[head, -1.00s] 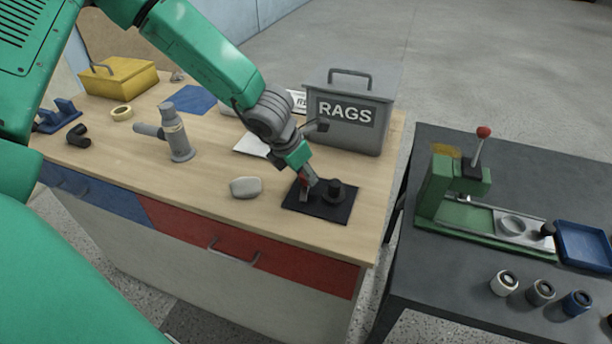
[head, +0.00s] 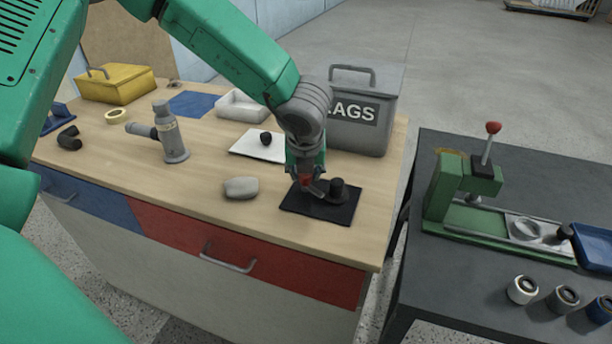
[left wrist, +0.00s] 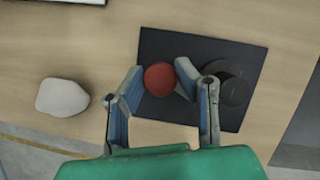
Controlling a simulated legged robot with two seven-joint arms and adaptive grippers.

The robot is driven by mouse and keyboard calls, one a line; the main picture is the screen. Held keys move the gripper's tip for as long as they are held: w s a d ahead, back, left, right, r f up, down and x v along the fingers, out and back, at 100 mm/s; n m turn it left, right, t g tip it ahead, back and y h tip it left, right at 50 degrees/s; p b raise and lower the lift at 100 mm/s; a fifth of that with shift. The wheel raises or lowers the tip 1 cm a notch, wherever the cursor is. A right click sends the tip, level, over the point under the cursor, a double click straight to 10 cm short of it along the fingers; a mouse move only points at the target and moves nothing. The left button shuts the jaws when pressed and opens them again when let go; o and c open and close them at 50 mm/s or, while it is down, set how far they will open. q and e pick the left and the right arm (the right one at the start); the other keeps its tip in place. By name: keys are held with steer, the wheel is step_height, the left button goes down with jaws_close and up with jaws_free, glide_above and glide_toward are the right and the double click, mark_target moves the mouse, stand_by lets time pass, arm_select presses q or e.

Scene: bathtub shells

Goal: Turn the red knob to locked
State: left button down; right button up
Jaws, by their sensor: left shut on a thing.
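The red knob (left wrist: 160,79) is round and sits on a flat black mat (left wrist: 190,50) in the left wrist view. My left gripper (left wrist: 161,84) is over the mat and shut on the knob, with one blue-grey finger at each side. In the head view the red knob (head: 305,180) shows only in part, under my left gripper (head: 306,184). A dark stepped round piece (head: 337,190) stands on the mat just right of the knob. The knob's marking and lock position cannot be read. My right gripper is not in view.
A grey rounded block (head: 241,188) lies left of the mat. A grey RAGS bin (head: 362,135) stands behind. A grey fitting with a side arm (head: 168,138) stands left. A dark table (head: 430,270) with a green press (head: 445,195) is right, across a gap.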

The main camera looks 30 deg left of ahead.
arm_select(q)
steer(key=n+g+y, duration=0.1)
steer(key=n, duration=0.4)
steer(key=shift+w, duration=0.1)
steer(key=shift+g, duration=0.3)
stand_by(0.4)
steer(key=c, duration=1.2)
jaws_free()
steer(key=shift+r, duration=0.1)
steer(key=shift+d+r, duration=0.15)
steer(key=shift+r, duration=0.2)
steer(key=v, duration=1.1)
steer(key=shift+d+f, duration=0.15)
